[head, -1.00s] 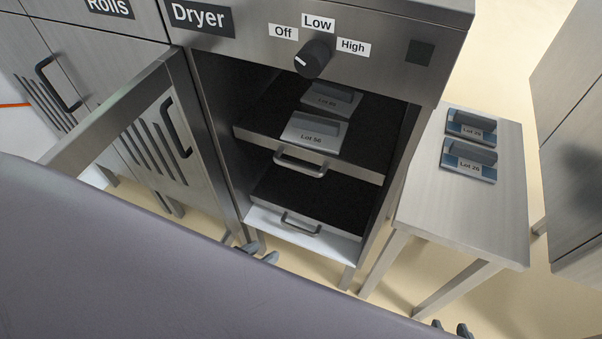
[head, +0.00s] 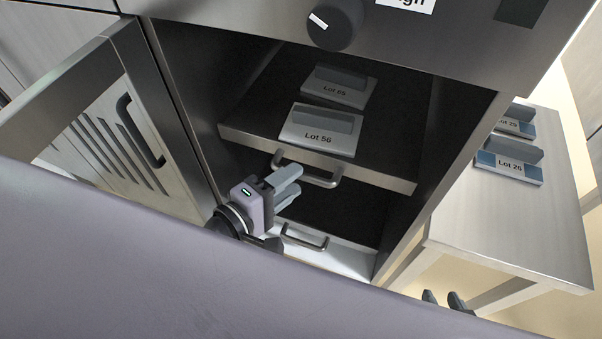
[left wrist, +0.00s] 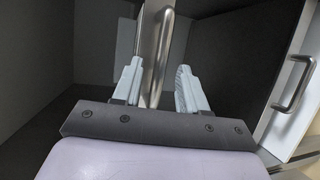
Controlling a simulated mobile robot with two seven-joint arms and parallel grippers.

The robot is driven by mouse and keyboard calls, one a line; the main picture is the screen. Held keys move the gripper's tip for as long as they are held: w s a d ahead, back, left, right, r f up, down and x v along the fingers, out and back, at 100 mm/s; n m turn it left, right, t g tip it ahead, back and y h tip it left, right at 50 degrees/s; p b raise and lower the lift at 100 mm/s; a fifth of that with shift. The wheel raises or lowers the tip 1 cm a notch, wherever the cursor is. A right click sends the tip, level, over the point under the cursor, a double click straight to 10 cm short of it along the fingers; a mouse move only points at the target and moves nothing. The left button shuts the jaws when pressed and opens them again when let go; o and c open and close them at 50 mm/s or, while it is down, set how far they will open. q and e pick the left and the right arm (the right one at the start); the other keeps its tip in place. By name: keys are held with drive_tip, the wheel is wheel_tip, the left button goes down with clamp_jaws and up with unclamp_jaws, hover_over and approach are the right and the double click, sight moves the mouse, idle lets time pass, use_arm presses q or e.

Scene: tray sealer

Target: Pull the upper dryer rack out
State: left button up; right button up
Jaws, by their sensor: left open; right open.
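The upper dryer rack (head: 395,180) is a dark shelf with a metal front edge inside the open dryer. Its bar handle (head: 322,183) is on that front edge. Two grey-topped blocks, Lot 56 (head: 318,137) and Lot 65 (head: 338,95), lie on the rack. My left gripper (head: 292,183) is open at the left end of the handle. In the left wrist view a metal bar, apparently this handle (left wrist: 160,45), runs between the open fingers (left wrist: 157,85); contact cannot be told. My right gripper (head: 448,300) is open near the lower edge, only its fingertips showing.
The lower rack's handle (head: 304,240) is just below my left gripper. The open dryer door (head: 130,110) stands at the left. A side table (head: 510,220) with two lot blocks, one Lot 26 (head: 510,160), stands at the right. The dryer knob (head: 335,22) is above.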

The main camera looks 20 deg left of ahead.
use_arm(q)
drive_tip(key=shift+x, duration=1.75)
clamp_jaws()
drive_tip(key=shift+f, duration=0.1)
